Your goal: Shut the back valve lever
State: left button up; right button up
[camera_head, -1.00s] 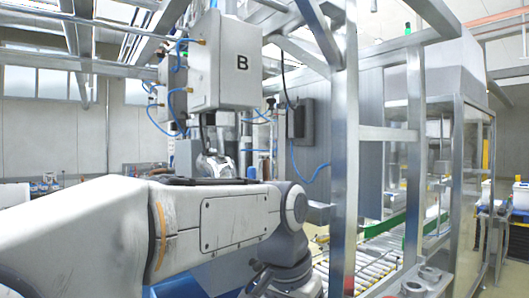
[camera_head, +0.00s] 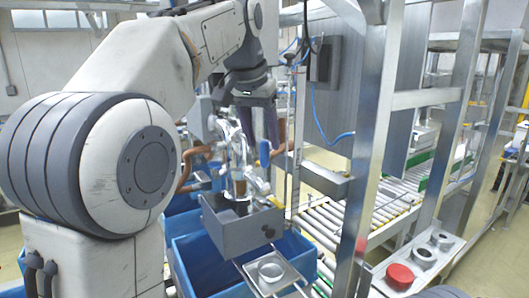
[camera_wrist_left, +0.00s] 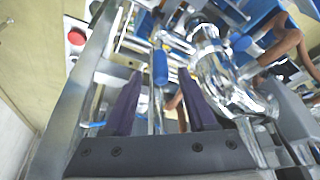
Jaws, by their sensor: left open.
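A blue-handled valve lever (camera_head: 264,153) stands beside the shiny metal valve pipework (camera_head: 238,160) above a grey box. My left gripper (camera_head: 276,138) points down just above and beside this handle. In the left wrist view, my open left gripper (camera_wrist_left: 163,82) has its two purple fingers apart. A blue handle (camera_wrist_left: 160,68) shows between and just beyond the fingertips, with no clear contact. A second blue handle (camera_wrist_left: 182,45) lies farther off. The shiny valve body (camera_wrist_left: 217,75) is right of the fingers. I cannot tell surely which lever is the back one. My right gripper is out of view.
A grey box (camera_head: 238,230) sits under the valves, above blue bins (camera_head: 205,265). A metal frame post (camera_head: 372,150) stands close on the right. A red button (camera_head: 400,274) is at lower right. A roller conveyor (camera_head: 325,215) runs behind.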

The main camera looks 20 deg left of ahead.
pick_arm(q)
jog(key=shift+x, duration=2.2)
grip_shut()
